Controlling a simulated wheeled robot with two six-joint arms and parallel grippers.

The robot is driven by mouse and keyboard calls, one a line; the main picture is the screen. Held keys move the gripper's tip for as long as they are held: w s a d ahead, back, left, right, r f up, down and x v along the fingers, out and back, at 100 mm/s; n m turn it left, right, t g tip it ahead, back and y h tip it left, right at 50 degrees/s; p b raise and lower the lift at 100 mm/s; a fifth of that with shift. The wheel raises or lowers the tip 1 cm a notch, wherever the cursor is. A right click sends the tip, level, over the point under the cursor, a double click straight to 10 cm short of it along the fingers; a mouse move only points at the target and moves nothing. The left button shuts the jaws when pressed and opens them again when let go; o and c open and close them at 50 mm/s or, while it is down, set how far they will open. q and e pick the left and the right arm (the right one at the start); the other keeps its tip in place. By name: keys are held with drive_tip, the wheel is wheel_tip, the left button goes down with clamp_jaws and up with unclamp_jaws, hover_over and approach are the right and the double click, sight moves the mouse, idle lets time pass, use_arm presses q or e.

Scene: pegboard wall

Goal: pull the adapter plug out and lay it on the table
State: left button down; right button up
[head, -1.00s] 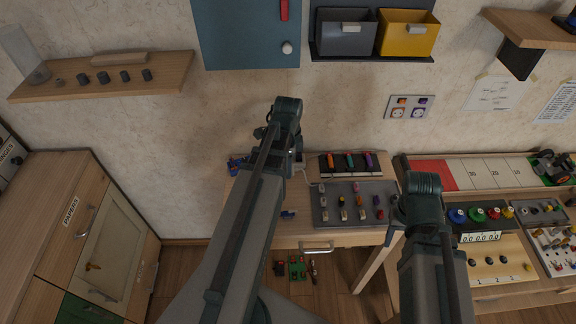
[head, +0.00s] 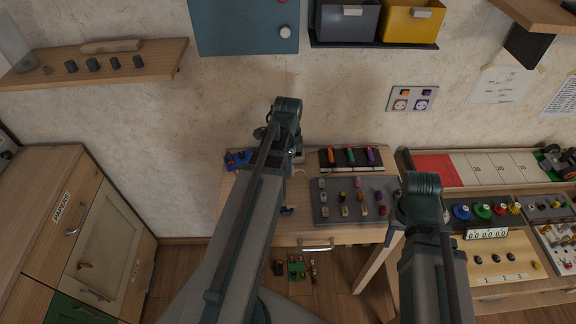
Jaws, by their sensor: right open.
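I cannot make out the adapter plug for certain. The wall socket plate (head: 412,98) shows two round white sockets, one with an orange and one with a purple rim, each below a small coloured part. Nothing of mine is near the plate. My right gripper (head: 391,229) shows only as a small part beside my right arm, at the right edge of the small table (head: 262,229); it is open. My left forearm crosses that table and hides part of its left side. Its gripper is mostly hidden behind the arm, so its jaws cannot be read.
On the small table are a board of coloured plugs (head: 330,213), a black holder with coloured pieces (head: 350,157) and a blue item (head: 238,159). A workbench (head: 520,292) stands right, a cabinet (head: 118,245) left. Bare tabletop shows at the front left.

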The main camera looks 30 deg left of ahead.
use_arm(q)
drive_tip(key=shift+f+b, duration=1.4)
drive_tip(key=shift+f, duration=0.35)
drive_tip(key=shift+c, duration=1.7)
unclamp_jaws()
drive_tip(key=shift+r, duration=0.1)
drive_tip(key=shift+r+p, duration=2.5)
drive_tip(key=shift+p, duration=0.1)
drive_tip(key=d+n, duration=0.1)
drive_tip(key=d, duration=0.3)
drive_tip(key=s+d+n, duration=0.1)
drive_tip(key=d, duration=0.3)
drive_tip(key=s+d+n, duration=0.1)
drive_tip(key=d, duration=0.4)
drive_tip(key=shift+y, duration=0.3)
drive_tip(key=s+d+n, duration=0.4)
drive_tip(key=s+d, duration=0.2)
drive_tip(key=d, duration=0.6)
drive_tip(key=shift+n+y, duration=0.3)
drive_tip(key=shift+n, duration=0.1)
